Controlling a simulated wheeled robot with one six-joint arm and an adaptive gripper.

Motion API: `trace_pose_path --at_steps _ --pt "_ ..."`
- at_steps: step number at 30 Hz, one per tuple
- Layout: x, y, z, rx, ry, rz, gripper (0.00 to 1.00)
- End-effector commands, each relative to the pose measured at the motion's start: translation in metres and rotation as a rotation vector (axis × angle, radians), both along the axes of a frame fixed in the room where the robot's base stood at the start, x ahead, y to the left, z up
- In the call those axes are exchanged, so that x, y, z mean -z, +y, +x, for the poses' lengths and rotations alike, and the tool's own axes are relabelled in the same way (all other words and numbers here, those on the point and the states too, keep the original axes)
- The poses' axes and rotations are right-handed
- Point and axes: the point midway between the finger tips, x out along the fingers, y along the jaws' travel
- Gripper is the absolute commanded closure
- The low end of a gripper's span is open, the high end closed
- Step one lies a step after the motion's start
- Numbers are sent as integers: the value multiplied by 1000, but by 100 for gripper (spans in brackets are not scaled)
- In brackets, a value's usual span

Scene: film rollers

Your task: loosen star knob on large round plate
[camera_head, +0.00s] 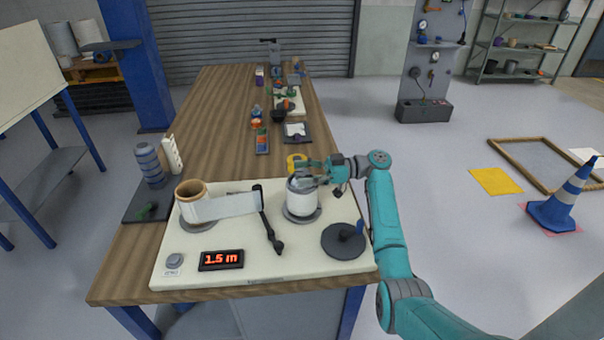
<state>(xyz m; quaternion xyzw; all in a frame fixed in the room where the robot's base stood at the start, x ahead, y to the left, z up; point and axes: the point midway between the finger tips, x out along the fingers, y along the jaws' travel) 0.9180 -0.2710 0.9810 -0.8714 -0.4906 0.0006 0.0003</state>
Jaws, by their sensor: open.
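A dark round plate (338,246) lies at the front right of the cream board. A dark knob stands up at its middle, and a small blue part (359,227) is at its right rear edge; the knob's star shape is too small to make out. A white roll (301,203) stands upright on a grey round base (300,217) behind and left of that plate. My gripper (300,178) is at the top of this roll, open, with its fingers over the roll's upper end. Whether they touch it, and what is between them, I cannot tell. Any knob there is hidden.
A cardboard-cored roll (192,188) stands left, its film strip (228,206) running to a dark lever arm (269,228). A display (221,260) reading 1.5 m and a grey button (174,260) are in front. Small items crowd the bench behind.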

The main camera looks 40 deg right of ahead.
Motion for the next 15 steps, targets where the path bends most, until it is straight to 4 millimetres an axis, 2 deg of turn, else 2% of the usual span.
trace_pose_path --at_steps 5,15 --pt "-1 -21 -12 4 0 0 28" --pt "0 -77 -46 3 1 1 28"
